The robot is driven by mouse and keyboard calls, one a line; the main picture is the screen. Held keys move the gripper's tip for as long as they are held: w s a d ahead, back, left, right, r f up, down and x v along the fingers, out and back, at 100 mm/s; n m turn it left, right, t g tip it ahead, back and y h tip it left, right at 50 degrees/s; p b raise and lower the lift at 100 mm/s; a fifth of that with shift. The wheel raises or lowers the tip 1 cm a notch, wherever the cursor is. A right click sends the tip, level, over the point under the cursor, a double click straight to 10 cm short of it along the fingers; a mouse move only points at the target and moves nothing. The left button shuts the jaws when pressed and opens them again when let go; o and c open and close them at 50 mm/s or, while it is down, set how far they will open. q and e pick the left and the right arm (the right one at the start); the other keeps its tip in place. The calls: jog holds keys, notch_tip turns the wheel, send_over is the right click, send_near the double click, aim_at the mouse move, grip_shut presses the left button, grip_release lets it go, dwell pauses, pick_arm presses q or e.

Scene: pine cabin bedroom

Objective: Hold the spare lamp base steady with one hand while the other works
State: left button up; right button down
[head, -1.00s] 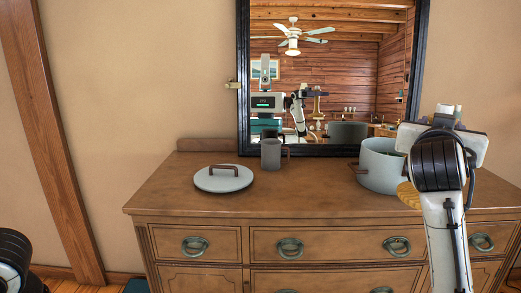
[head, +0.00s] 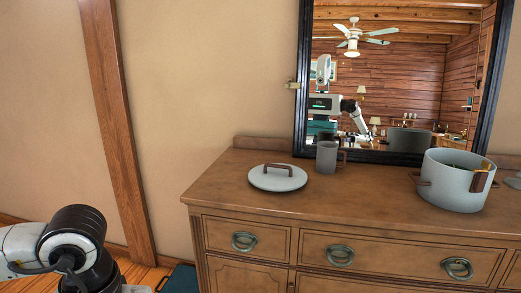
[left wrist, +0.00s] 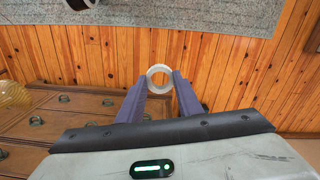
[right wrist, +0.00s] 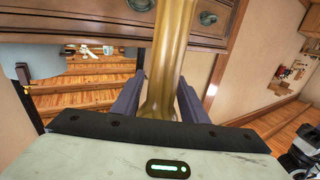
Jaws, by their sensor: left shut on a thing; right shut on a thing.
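In the right wrist view my right gripper (right wrist: 161,80) is shut on a glossy brass-coloured column, which looks like the spare lamp base (right wrist: 171,55). The column stretches up out of the picture, in front of the dresser; its ends are not clear. In the left wrist view my left gripper (left wrist: 160,79) is shut on a small white ring (left wrist: 159,69) between its fingertips. Dresser and plank floor show beyond it. In the head view only part of my left arm shows at the lower left, and neither gripper is visible.
The dresser (head: 230,196) carries a pale lid (head: 270,181), a grey mug (head: 326,157) and a pale pot (head: 453,187) with brown handles. A dark-framed mirror (head: 301,80) stands behind them. The dresser top's front middle is bare. An amber rounded thing (left wrist: 12,95) shows at the left wrist view's edge.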

jog(key=s+a+f+n+g+y, duration=0.2)
jog(key=s+a+f+n+y, duration=0.15)
jog(key=s+a, duration=0.5)
jog(key=w+d+r+m+t+h, duration=0.2)
jog(key=d+m+h, duration=0.3)
jog(key=h, duration=0.3)
jog(key=shift+d+r+m+t, duration=0.15)
jog(key=shift+r+m+t, duration=0.15)
jog(key=shift+r+m, duration=0.2)
jog(key=w+a+n+g+y, duration=0.4)
jog(key=a+n+y, duration=0.4)
jog(key=a+y, duration=0.3)
jog(key=a, duration=0.4)
jog(key=shift+r+y, duration=0.35)
jog(key=shift+r, duration=0.05)
jog(key=shift+s+a, duration=0.1)
